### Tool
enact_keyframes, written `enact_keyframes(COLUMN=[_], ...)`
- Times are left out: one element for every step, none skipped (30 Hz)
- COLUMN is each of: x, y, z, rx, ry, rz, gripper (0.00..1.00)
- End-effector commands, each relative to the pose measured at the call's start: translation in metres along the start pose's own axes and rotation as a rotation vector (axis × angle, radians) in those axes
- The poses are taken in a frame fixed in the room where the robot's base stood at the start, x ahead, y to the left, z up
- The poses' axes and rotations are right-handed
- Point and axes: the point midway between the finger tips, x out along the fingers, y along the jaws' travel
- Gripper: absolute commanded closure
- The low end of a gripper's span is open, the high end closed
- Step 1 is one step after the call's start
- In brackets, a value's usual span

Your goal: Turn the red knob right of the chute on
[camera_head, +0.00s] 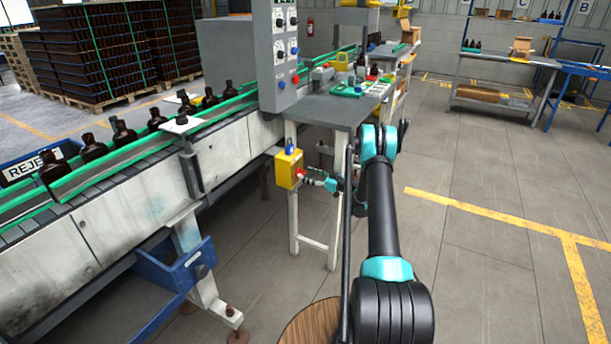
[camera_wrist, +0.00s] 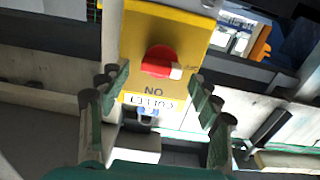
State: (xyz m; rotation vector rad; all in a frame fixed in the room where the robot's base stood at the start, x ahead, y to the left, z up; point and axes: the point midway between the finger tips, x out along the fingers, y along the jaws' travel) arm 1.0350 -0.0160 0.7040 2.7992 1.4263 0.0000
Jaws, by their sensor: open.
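The red knob (camera_wrist: 158,61) is on the face of a yellow box (camera_wrist: 196,40) in the wrist view. Its white pointer mark points right, slightly down in that picture. The box carries an upside-down ON marking and a white label (camera_wrist: 150,103) below the knob. In the head view the yellow box (camera_head: 287,170) is on the side of a grey stand, and the knob shows as a small red spot (camera_head: 300,174). My gripper (camera_wrist: 162,80) is open, its fingers on either side of the knob with gaps; contact is not visible. It also shows in the head view (camera_head: 318,178).
A grey control cabinet (camera_head: 270,60) and a workbench (camera_head: 325,108) stand above and behind the box. The conveyor (camera_head: 130,200) with several amber bottles runs on the left. A blue bracket (camera_head: 180,272) juts out below it. Floor is open to the right.

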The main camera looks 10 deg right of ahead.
Motion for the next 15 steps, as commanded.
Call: enact_keyframes(x=[0.006,0.009,0.011,0.013,0.014,0.015,0.016,0.017,0.017,0.017,0.017,0.017,0.017,0.017,0.017], y=[0.0,0.0,0.0,0.0,0.0,0.0,0.0,0.0,0.0,0.0,0.0,0.0,0.0,0.0,0.0], z=[0.0,0.0,0.0,0.0,0.0,0.0,0.0,0.0,0.0,0.0,0.0,0.0,0.0,0.0,0.0], rx=[0.0,0.0,0.0,0.0,0.0,0.0,0.0,0.0,0.0,0.0,0.0,0.0,0.0,0.0,0.0], ry=[0.0,0.0,0.0,0.0,0.0,0.0,0.0,0.0,0.0,0.0,0.0,0.0,0.0,0.0,0.0], rz=[-0.001,-0.001,-0.001,-0.001,-0.001,-0.001,0.0,0.0,0.0,0.0,0.0,0.0,0.0,0.0,0.0], gripper=[0.36,0.36,0.36,0.36,0.36,0.36,0.36,0.36,0.36,0.36,0.36,0.36,0.36,0.36,0.37])
